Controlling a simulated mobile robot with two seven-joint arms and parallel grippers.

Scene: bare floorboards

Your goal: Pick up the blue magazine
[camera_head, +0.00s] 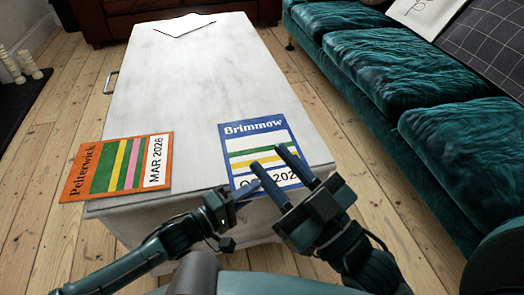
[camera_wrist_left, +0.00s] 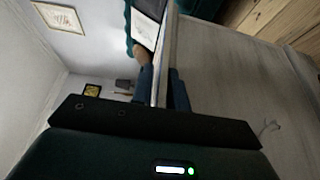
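The blue magazine (camera_head: 229,150), titled "Brimmow", lies flat near the front right edge of the white table (camera_head: 190,85). It has a white panel with yellow and green stripes. My right gripper (camera_head: 269,158) is open and empty, its two fingers reaching over the magazine's lower part and hiding some of it. I cannot tell whether they touch it. My left gripper (camera_head: 226,208) is at the table's front edge, just left of the magazine's lower corner.
An orange magazine (camera_head: 110,168), "Pelterwick", lies at the table's front left corner, partly over the left edge. A white sheet (camera_head: 184,25) lies at the far end. A teal sofa (camera_head: 375,70) stands along the right. The table's middle is clear.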

